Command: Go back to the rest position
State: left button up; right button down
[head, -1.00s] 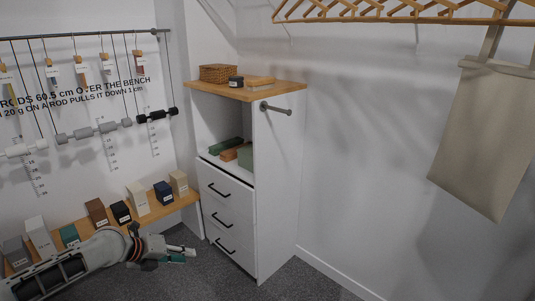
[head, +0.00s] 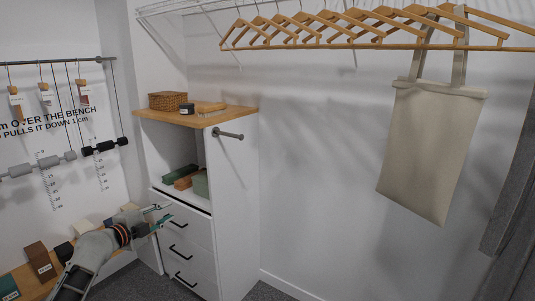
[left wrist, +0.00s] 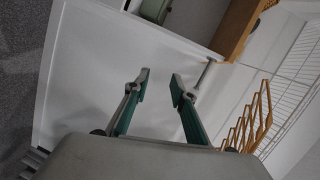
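My left gripper (head: 163,214) is in front of the white drawer cabinet (head: 233,215), near its top drawer. In the left wrist view its two green-padded fingers (left wrist: 160,88) stand apart with nothing between them, and a white cabinet panel lies beyond. My left arm reaches in from the lower left over the wooden bench. My right gripper is in neither view.
A wooden bench (head: 22,284) with several blocks stands at the left. A peg (head: 228,135) sticks out from the cabinet side. A wicker basket (head: 167,101) sits on the cabinet top. Wooden hangers (head: 340,46) and a beige tote bag (head: 430,150) hang at the right.

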pick_arm(q)
jog(key=w+a+r+n+t+y, duration=0.1)
jog(key=a+r+n+t+y, duration=0.2)
jog(key=a+n, duration=0.4)
jog(key=w+a+r+n+y, duration=0.1)
jog(key=a+r+n+y, duration=0.25)
jog(key=n, duration=0.45)
jog(key=s+d+f+g+h, duration=0.1)
jog(key=s+d+f+g, duration=0.1)
jog(key=s+d+f, duration=0.65)
jog(key=s+d+f+g+h, duration=0.1)
jog(key=s+d+f, duration=0.3)
jog(key=s+f, duration=0.9)
jog(key=s+d+f+g, duration=0.1)
jog(key=s+d+f, duration=0.2)
jog(key=s+f, duration=0.2)
jog(key=s+d+f+g+h, duration=0.1)
jog(key=s+d+f, duration=0.3)
jog(key=s, duration=0.8)
jog(key=s+d+f+g+h, duration=0.1)
jog(key=s+d+f+g, duration=0.1)
jog(key=s+d+f, duration=0.2)
jog(key=s+f, duration=0.3)
jog(key=s, duration=0.1)
jog(key=shift+s+d+f, duration=0.15)
jog(key=shift+s, duration=0.2)
